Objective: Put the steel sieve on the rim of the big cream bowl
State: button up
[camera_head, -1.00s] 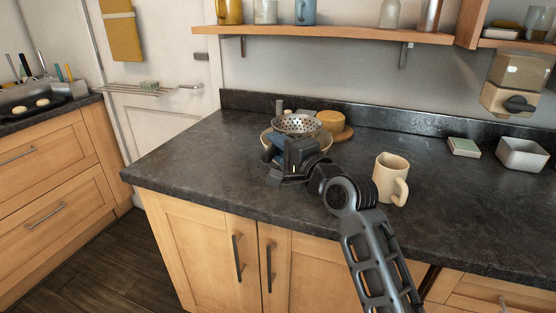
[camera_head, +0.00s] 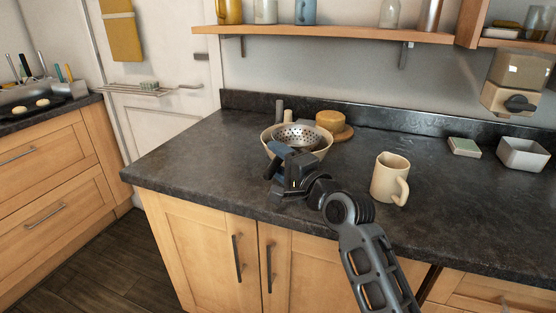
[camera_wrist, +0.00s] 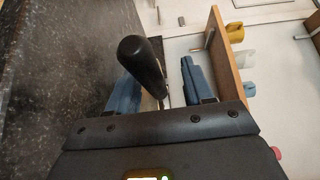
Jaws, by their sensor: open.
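The steel sieve (camera_head: 297,135), a perforated metal bowl, sits in the mouth of the big cream bowl (camera_head: 325,152) on the dark counter. Its rim looks close to the bowl's rim; the near-side contact is hidden by my gripper. My gripper (camera_head: 279,152) is at the near left side of the bowl, tilted, with its blue fingers apart. In the wrist view, a black handle (camera_wrist: 142,66) stands between the spread fingers of my gripper (camera_wrist: 160,86), with a gap on the right finger's side; contact with the left finger is unclear.
A cream mug (camera_head: 388,178) stands to the right, near my arm. A grey upright object (camera_head: 279,110) is behind the sieve. Counter left of the bowl is clear.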

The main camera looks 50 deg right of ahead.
jog(key=b+v, duration=0.1)
jog(key=v, duration=1.1)
jog(key=shift+b, duration=0.35)
jog(key=shift+f, duration=0.1)
jog(key=s+a+f+n+g+y, duration=0.1)
jog(key=s+a+f+n+g, duration=0.1)
jog(key=s+a+f+n, duration=0.7)
jog(key=s+a+n+y, duration=0.1)
jog(key=s+a+n, duration=0.4)
jog(key=s, duration=0.3)
jog(key=s+a+n+y, duration=0.2)
jog(key=s+a+n, duration=0.3)
jog(key=s, duration=0.3)
jog(key=shift+s+a+f+n+g+y, duration=0.2)
jog(key=shift+s+a+n+g+y, duration=0.15)
jog(key=shift+n, duration=0.55)
